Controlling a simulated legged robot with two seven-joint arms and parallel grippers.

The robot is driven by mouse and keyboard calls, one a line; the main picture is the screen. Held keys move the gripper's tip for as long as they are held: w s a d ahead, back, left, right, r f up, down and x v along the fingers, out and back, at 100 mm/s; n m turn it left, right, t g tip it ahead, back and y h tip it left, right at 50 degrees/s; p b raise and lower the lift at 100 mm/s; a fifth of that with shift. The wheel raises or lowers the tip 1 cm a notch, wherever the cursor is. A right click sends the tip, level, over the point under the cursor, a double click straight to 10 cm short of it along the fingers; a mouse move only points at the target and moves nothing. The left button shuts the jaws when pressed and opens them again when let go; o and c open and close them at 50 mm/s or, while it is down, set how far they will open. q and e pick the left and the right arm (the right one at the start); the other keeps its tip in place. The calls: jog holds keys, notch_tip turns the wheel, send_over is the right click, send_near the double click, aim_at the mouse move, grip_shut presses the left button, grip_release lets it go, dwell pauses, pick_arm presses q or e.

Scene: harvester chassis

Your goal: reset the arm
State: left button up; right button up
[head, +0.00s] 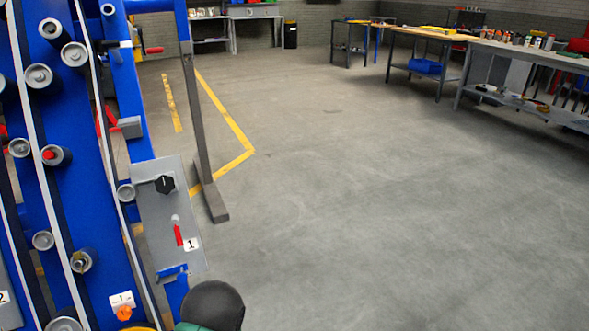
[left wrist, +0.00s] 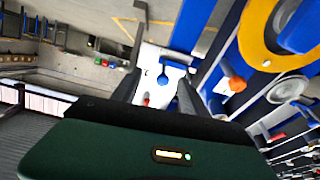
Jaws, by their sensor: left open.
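My left gripper (left wrist: 158,80) shows in the left wrist view with its two dark fingers apart and nothing held between them. Beyond the fingers is a pale panel with a blue part and a small red part; I cannot tell how far off it is. In the head view, a dark rounded piece with green (head: 212,305) at the bottom edge is part of my left arm. Its fingers are hidden there. My right arm and gripper are in neither view.
The blue chassis (head: 70,190) with rollers fills the left side. Its grey panel (head: 150,225) carries a black knob (head: 165,184) and a red lever (head: 179,234) beside label 1. A grey post (head: 200,140) stands behind. Workbenches (head: 440,38) line the back right; the floor between is clear.

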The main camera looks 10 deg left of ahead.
pick_arm(q)
jog(key=s+d+r+m+g+h, duration=0.2)
jog(key=s+d+r+g+h, duration=0.2)
jog(key=s+d, duration=0.15)
jog(key=s+d+r+m+g+h, duration=0.3)
jog(key=s+d+h, duration=0.1)
jog(key=d, duration=0.3)
jog(key=s+r+m+g+p, duration=0.25)
jog(key=s+r, duration=0.25)
jog(key=s, duration=0.4)
notch_tip(320, 180, up, 35)
jog(key=p, duration=3.4)
jog(key=shift+d+r+g+p, duration=0.15)
jog(key=shift+r+g+p, duration=0.05)
jog(key=shift+g+p, duration=0.2)
jog(key=shift+w+n, duration=0.1)
jog(key=shift+n, duration=0.15)
